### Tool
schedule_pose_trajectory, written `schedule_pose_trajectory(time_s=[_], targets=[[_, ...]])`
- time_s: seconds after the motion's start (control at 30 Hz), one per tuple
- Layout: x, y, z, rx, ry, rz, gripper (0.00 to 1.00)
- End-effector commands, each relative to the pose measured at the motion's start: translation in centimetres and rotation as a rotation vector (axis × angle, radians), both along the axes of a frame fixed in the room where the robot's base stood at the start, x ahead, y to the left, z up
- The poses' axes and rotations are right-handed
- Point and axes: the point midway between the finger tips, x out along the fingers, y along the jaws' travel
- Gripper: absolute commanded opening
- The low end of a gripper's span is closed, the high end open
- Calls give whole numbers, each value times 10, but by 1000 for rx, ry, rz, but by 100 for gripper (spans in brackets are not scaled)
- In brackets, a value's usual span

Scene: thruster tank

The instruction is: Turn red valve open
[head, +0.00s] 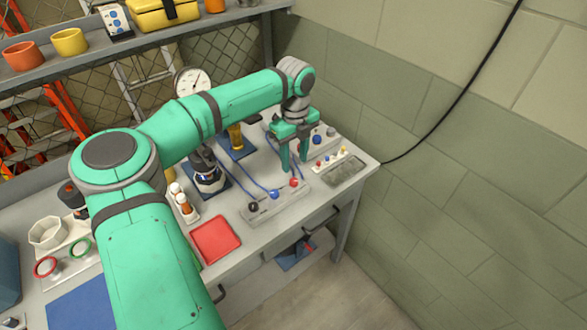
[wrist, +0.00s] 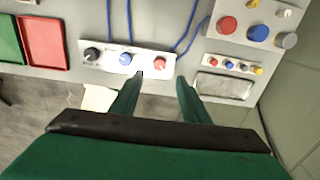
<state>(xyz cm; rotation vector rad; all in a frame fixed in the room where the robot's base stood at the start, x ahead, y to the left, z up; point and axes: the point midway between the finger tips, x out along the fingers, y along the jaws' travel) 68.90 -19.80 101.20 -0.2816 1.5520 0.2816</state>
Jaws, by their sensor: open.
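The red valve (head: 294,183) is a small round knob at the right end of a pale panel (head: 265,209), beside a blue knob (head: 274,194) and a black knob (head: 253,207). In the wrist view the red valve (wrist: 160,62) lies just beyond the fingertips, roughly centred between them. My gripper (head: 294,167) is open and empty, with its fingers pointing down near the red valve. The wrist view shows both fingers (wrist: 160,78) spread apart. I cannot tell whether either finger touches the panel.
To the right are a second panel with a larger red knob (wrist: 228,25) and a blue knob (wrist: 258,33), a row of small knobs (wrist: 229,66) and a grey tray (wrist: 222,86). A red tray (head: 216,239) lies near the front edge. Blue cables (wrist: 187,36) run behind the valve panel.

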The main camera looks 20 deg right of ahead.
Motion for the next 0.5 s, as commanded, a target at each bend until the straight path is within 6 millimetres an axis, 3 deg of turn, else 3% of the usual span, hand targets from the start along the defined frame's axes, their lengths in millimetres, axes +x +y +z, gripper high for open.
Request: schedule_pose_trajectory(time_s=[0.2, 0.5], targets=[[0, -1, 22, -1, -1, -1, 42], [0, 0, 25, 0, 0, 1, 42]])
